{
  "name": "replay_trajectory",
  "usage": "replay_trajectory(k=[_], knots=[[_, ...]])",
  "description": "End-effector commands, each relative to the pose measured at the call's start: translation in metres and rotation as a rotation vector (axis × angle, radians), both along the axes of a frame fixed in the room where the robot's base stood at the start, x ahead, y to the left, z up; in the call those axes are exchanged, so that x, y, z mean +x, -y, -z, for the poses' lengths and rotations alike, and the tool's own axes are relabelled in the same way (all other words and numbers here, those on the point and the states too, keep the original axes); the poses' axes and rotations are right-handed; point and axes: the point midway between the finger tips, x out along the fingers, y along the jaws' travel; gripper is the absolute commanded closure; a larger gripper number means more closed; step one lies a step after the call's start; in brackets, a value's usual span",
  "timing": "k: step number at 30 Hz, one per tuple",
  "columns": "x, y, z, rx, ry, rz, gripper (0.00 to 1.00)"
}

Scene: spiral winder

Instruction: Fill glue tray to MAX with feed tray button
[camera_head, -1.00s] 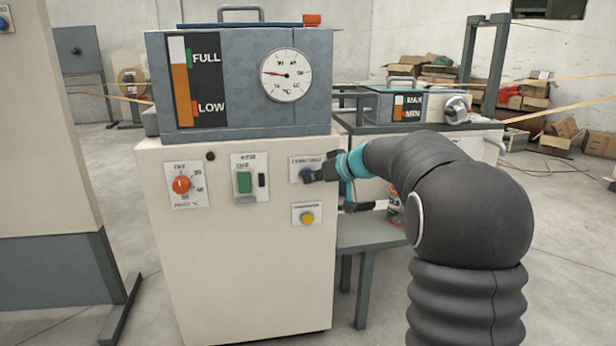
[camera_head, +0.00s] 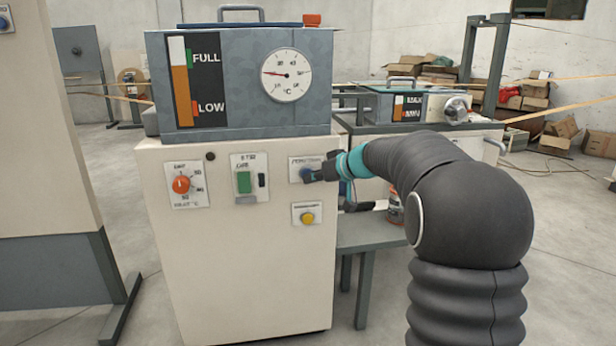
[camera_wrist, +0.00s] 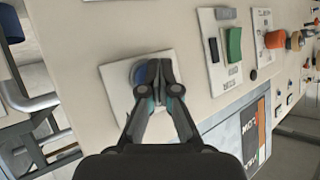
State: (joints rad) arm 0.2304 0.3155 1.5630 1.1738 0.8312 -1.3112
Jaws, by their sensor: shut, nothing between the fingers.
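The blue feed tray button (camera_head: 306,173) sits on a white label plate on the cream machine front. My gripper (camera_head: 312,176) is shut with its fingertips at the button. In the wrist view the fingertips (camera_wrist: 157,70) cover part of the blue button (camera_wrist: 138,76); I cannot tell how far it is pressed. The glue tray (camera_head: 372,106) stands behind at the right with a MAX/MIN gauge (camera_head: 398,107). An orange column shows in the gauge, its top apparently near the MAX mark, but it is small and blurred.
The grey tank (camera_head: 235,100) on the machine has a FULL/LOW gauge and a dial. A green switch (camera_head: 244,182), an orange knob (camera_head: 181,185) and a yellow button (camera_head: 307,218) are nearby. A grey bench (camera_head: 372,238) stands at the right.

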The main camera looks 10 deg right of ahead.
Motion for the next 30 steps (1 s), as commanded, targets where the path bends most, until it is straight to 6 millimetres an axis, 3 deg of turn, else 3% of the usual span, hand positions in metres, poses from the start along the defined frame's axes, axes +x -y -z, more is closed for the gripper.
replay_trajectory(k=[30], knots=[[-0.018,0.0,0.0,0.0,0.0,0.0,1.0]])
